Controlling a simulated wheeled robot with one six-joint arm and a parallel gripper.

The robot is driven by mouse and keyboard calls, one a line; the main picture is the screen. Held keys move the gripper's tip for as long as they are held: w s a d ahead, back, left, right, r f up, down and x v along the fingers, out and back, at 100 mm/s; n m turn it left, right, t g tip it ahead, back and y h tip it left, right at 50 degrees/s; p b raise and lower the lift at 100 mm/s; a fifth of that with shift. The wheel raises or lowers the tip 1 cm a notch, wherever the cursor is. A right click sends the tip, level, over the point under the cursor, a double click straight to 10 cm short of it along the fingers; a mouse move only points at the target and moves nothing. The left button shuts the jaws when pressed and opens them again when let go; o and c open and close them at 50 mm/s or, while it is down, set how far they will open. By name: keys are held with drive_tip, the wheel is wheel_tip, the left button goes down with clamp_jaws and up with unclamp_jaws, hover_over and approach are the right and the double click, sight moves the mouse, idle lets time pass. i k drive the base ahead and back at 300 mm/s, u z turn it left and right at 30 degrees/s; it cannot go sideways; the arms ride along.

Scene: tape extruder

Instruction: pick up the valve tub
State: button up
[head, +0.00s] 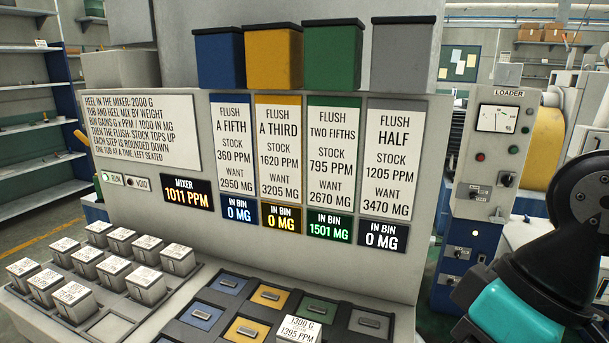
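Several pale grey tubs with white labels, one of them here (174,261), stand in a rack at the lower left. A separate tub (300,329) labelled 1300 G, 1395 PPM stands at the bottom among coloured lids with grey handles; its lower part is cut off by the frame. No tub in view carries the word valve, so I cannot tell from labels which is the valve tub. My gripper is out of view; only a black and teal part of my arm shows at the right.
Above stands a grey panel (350,270) with blue, yellow, green and grey bins. The mixer display (187,191) reads 1011 PPM; the green bin display (330,227) reads 1501 MG, the others 0. A loader cabinet (490,150) stands right. An empty rack slot (105,325) shows.

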sight(42, 284)
drive_tip(key=u, duration=0.15)
drive_tip(key=k, duration=0.25)
drive_tip(key=u, duration=1.05)
drive_tip(key=k, duration=1.1)
drive_tip(key=u, duration=0.85)
drive_tip(key=i, duration=2.35)
drive_tip(key=u, duration=0.4)
